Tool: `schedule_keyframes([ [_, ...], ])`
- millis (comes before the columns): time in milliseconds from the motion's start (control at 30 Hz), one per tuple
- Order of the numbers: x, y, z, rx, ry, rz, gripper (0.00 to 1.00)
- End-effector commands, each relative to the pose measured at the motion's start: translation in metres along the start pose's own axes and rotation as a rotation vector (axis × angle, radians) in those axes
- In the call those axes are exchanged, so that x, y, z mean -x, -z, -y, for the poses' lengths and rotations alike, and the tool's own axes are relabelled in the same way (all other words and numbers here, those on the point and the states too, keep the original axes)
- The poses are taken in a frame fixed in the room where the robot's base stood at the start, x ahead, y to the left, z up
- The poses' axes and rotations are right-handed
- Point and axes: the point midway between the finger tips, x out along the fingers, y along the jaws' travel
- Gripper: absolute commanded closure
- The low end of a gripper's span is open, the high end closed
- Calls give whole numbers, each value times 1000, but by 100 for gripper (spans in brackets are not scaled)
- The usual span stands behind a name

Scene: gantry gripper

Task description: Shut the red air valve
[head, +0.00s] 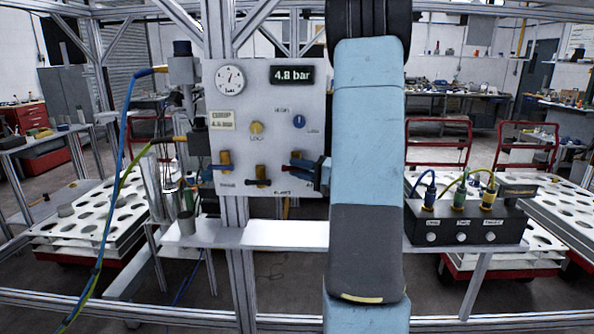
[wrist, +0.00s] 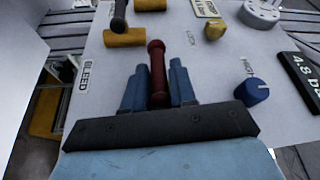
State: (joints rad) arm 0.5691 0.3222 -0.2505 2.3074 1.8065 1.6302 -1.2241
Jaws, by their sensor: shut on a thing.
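The red valve handle (wrist: 156,62) is a slim bar with a rounded end in the wrist view, standing between the two blue fingers of my gripper (wrist: 158,84). My gripper is shut on it; the handle's end sticks out past the fingertips. In the head view my gripper (head: 306,165) is at the lower right of the grey valve panel (head: 262,104), and my arm hides part of that corner. The red handle is hard to make out there. The display (head: 291,75) reads 4.8 bar.
A yellow knob (head: 256,128) and a blue knob (head: 299,121) are above. A black box with plugged cables (head: 466,222) stands to the right.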

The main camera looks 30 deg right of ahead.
Motion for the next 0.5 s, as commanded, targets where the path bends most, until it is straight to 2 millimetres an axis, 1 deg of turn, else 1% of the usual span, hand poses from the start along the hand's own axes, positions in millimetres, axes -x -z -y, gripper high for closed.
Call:
schedule_keyframes([
  [33,0,-4,-4,-11,-4,6,100],
  [333,0,-5,-6,-14,-7,6,100],
  [367,0,-5,-6,-14,-8,6,73],
  [500,0,-4,-5,-12,-7,6,60],
])
